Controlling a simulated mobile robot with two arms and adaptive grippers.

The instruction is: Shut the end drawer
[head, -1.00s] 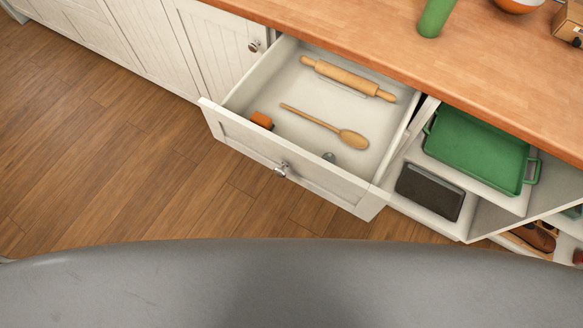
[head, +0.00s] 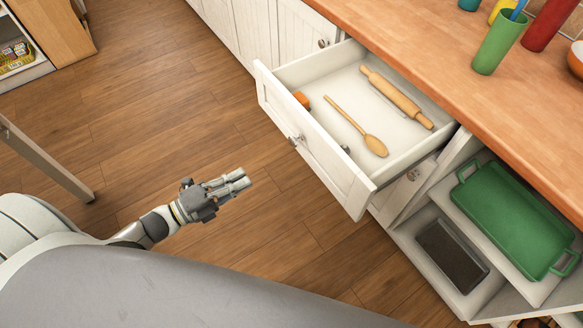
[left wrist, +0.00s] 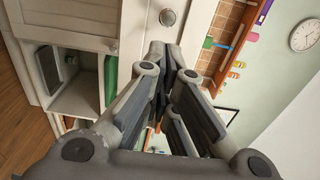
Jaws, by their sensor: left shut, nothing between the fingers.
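The end drawer (head: 323,157) is white and stands pulled well out from under the wooden counter. Its front has a round metal knob (head: 296,139). Inside lie a rolling pin (head: 397,98), a wooden spoon (head: 357,127), an orange item (head: 301,100) and a small grey item partly hidden by the front. My left gripper (head: 246,179) is shut and empty, in the air short of the drawer front and apart from it. In the left wrist view its fingers (left wrist: 160,50) are together, with a cabinet knob (left wrist: 167,17) beyond. My right gripper is not in view.
Open shelves right of the drawer hold a green tray (head: 515,220) and a dark pan (head: 452,256). Cups (head: 497,46) stand on the counter (head: 440,55). The wooden floor (head: 190,110) before the drawer is clear. A table leg (head: 50,160) is at left.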

